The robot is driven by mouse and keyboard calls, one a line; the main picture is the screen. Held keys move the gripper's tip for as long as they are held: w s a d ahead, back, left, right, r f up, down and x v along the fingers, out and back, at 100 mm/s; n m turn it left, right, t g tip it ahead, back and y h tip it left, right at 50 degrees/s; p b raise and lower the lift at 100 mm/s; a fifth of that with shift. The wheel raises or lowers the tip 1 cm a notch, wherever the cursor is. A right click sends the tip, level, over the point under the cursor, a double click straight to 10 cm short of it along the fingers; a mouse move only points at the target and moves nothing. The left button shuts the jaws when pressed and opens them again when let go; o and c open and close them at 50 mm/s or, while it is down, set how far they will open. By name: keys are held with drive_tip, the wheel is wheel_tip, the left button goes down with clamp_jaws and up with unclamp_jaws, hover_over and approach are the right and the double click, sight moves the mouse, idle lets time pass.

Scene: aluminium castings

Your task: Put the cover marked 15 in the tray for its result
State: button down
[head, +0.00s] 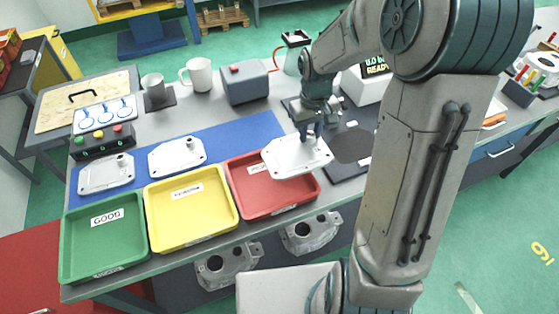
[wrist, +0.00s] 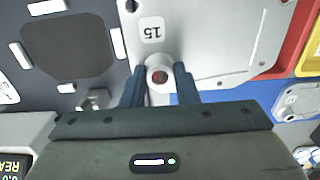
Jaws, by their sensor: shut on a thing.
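My gripper (head: 311,132) is shut on the round boss of a pale metal cover (head: 287,158). In the wrist view the cover (wrist: 215,45) carries a label reading 15, upside down, and the gripper's blue fingers (wrist: 160,85) clasp the boss. The cover hangs over the back right part of the red tray (head: 262,209) and hides part of that tray's label. The yellow tray (head: 205,235) stands in the middle with a label too small to read surely. The green tray (head: 118,263) at the left is labelled GOOD. All three trays look empty where visible.
Two other covers (head: 106,175) (head: 178,157) lie on the blue mat (head: 225,133) behind the trays. A tester with a display reading READY (head: 376,68) stands behind my arm. A grey box with a red button (head: 245,85) and mugs (head: 198,75) stand at the back.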

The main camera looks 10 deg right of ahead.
sight(285, 148)
drive_tip(key=a+f, duration=0.1)
drive_tip(key=a, duration=0.1)
drive_tip(key=s+a+f, duration=0.1)
drive_tip(key=a+f, duration=0.1)
drive_tip(key=s+a+f, duration=0.1)
drive_tip(key=a, duration=0.2)
drive_tip(key=shift+f+p, duration=0.2)
drive_tip(key=shift+p, duration=0.15)
drive_tip(key=shift+f, duration=2.05)
drive_tip(key=shift+f, duration=0.15)
drive_tip(key=c, duration=1.1)
unclamp_jaws()
